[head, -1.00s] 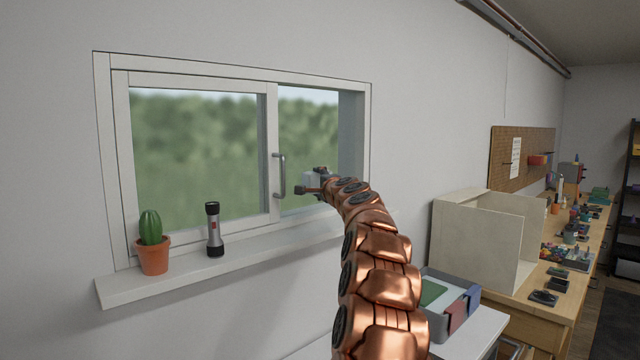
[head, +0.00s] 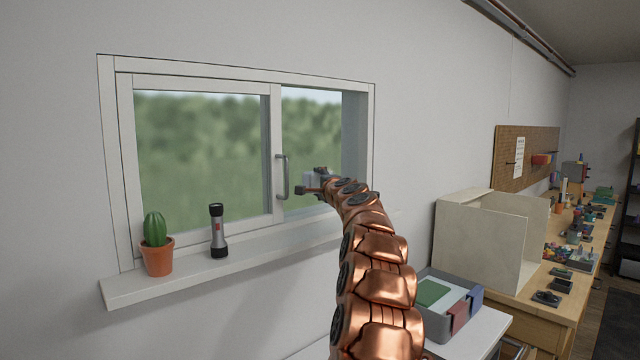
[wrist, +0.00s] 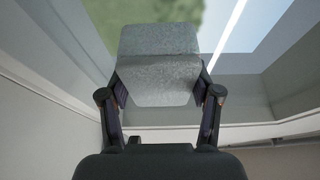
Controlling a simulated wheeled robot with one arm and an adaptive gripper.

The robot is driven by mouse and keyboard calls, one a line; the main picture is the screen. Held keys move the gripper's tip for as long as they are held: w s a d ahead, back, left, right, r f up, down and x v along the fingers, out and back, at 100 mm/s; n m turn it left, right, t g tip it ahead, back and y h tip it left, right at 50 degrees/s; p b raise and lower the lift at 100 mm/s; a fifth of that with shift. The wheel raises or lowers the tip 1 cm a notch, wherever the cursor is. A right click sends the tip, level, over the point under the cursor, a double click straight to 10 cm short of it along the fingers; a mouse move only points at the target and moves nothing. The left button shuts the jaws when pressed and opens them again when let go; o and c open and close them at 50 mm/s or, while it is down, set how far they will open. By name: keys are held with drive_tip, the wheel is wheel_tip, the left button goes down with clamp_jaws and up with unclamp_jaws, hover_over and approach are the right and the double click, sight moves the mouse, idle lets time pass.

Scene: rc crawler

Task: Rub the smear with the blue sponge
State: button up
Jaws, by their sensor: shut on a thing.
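My gripper (head: 313,188) is at the right part of the window, to the right of the handle. It is shut on a grey speckled block (wrist: 160,65), which looks like a sponge and is grey, not blue. In the wrist view, the block sits between the two fingers with the window pane beyond it. I cannot tell whether it touches the glass. A small blue piece (head: 477,298) shows at the right end of a grey tray (head: 437,318); I cannot tell if it is a sponge. I see no smear on the visible glass.
The window handle (head: 282,177) stands out close to the left of my gripper. A cactus pot (head: 157,258) and a flashlight (head: 218,232) stand on the sill (head: 190,280). The tray, also holding green and red pieces, is on a white table beside an open pale box (head: 478,245).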

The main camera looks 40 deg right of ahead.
drive_tip(key=shift+s+d+p, duration=0.1)
drive_tip(key=shift+d+p, duration=0.95)
drive_tip(key=shift+d, duration=0.8)
drive_tip(key=shift+d+p, duration=3)
drive_tip(key=shift+d, duration=0.65)
drive_tip(key=shift+a, duration=0.15)
